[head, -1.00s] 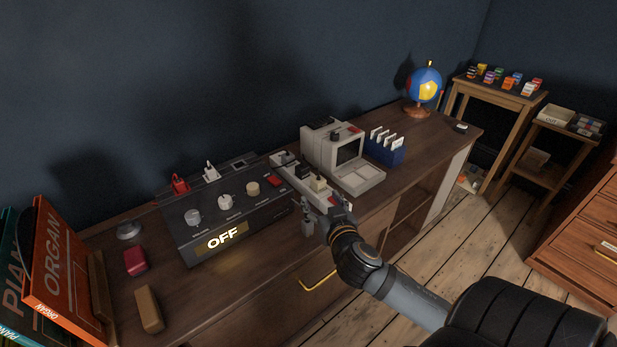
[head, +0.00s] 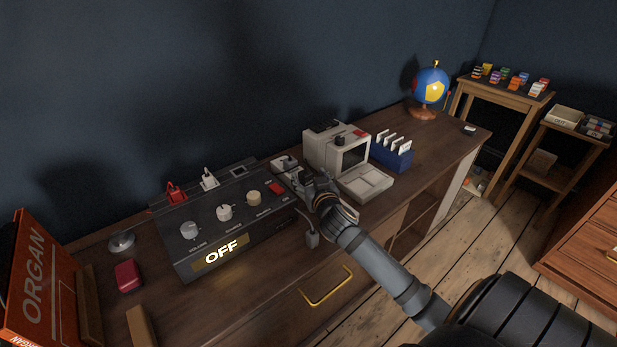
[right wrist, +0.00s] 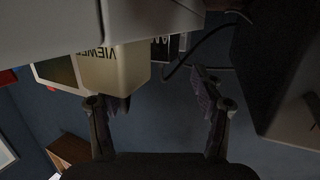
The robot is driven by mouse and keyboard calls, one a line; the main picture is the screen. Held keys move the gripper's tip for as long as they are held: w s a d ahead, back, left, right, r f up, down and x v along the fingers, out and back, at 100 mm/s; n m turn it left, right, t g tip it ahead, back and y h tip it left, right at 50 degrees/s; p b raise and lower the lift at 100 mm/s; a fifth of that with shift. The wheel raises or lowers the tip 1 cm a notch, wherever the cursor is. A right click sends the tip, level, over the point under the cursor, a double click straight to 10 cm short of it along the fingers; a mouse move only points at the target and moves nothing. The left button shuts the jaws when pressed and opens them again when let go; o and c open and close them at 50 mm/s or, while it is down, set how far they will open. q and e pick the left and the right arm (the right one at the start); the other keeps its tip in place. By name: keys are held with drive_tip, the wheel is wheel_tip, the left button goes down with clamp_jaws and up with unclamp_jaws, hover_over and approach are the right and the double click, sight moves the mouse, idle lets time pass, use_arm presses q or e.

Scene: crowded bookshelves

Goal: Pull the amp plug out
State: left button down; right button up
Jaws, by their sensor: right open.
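The dark amp console (head: 222,225) sits on the desk with its display lit "OFF". A pale power strip (head: 283,164) lies between it and the viewer; my right gripper and wrist cover most of it in the head view. My right gripper (head: 318,190) is over the strip; in the right wrist view it (right wrist: 155,103) is open with nothing between its fingers. A cream plug marked "VIEWER" (right wrist: 118,68) is near the left finger. Behind it is a black plug with white letters (right wrist: 163,48), partly hidden, likely the amp plug; a dark cable runs beside it. My left gripper is out of view.
The beige viewer (head: 338,150) stands right of the strip, with a blue card holder (head: 391,155) beyond it. A small grey block (head: 312,240) hangs on a cord at the desk's front. An orange ORGAN book (head: 38,280) stands at left.

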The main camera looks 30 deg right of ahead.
drive_tip(key=shift+x, duration=0.9)
drive_tip(key=c, duration=1.3)
drive_tip(key=shift+r+p, duration=1.9)
drive_tip(key=shift+p, duration=0.1)
drive_tip(key=shift+c, duration=0.4)
